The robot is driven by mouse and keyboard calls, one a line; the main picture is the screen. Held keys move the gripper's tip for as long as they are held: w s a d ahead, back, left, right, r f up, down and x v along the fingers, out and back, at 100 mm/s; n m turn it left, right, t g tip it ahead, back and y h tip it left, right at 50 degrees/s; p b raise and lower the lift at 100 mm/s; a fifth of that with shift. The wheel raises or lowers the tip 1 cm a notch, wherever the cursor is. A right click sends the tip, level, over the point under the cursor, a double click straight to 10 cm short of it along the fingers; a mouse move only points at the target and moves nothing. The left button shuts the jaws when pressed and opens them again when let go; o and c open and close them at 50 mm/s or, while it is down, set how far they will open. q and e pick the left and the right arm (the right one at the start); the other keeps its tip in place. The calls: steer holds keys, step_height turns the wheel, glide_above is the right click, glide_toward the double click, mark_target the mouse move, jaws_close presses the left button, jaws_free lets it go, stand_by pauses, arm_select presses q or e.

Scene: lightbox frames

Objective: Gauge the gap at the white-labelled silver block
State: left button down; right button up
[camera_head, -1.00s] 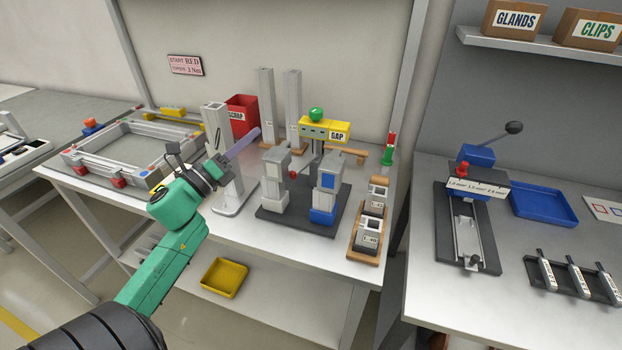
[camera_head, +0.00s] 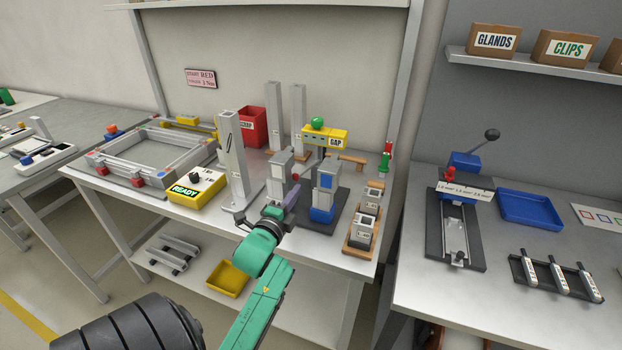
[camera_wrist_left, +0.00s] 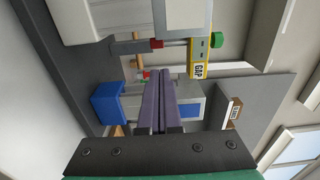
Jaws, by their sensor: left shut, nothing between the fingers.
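Two silver blocks stand on a dark base plate (camera_head: 322,224). The left silver block (camera_head: 281,165) has a pale, whitish lower part, partly hidden by my arm; the right silver block (camera_head: 326,178) has a blue lower part (camera_head: 322,214). A yellow GAP gauge box (camera_head: 325,136) with a green knob (camera_head: 317,122) stands above and behind them. My left gripper (camera_head: 295,190), with purple fingers, is shut and empty, in front of the gap between the blocks. In the left wrist view its fingers (camera_wrist_left: 159,84) overlap the blue-ended block (camera_wrist_left: 109,103); contact cannot be told. My right gripper is out of view.
A wooden tray (camera_head: 352,246) with small silver blocks is right of the plate. A tall grey post (camera_head: 233,155), a yellow READY box (camera_head: 196,188) and a red scrap bin (camera_head: 252,126) are to the left and behind. A green-red piece (camera_head: 386,156) stands at the right edge.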

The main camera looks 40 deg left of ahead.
mark_target(297, 177)
arm_select(q)
steer(key=p+x, duration=0.1)
steer(key=x, duration=0.7)
steer(key=shift+f, duration=0.1)
steer(key=shift+s+a, duration=0.15)
steer(key=shift+a, duration=0.5)
steer(key=shift+s+a, duration=0.2)
steer(key=shift+a, duration=0.45)
steer(key=shift+d, duration=0.1)
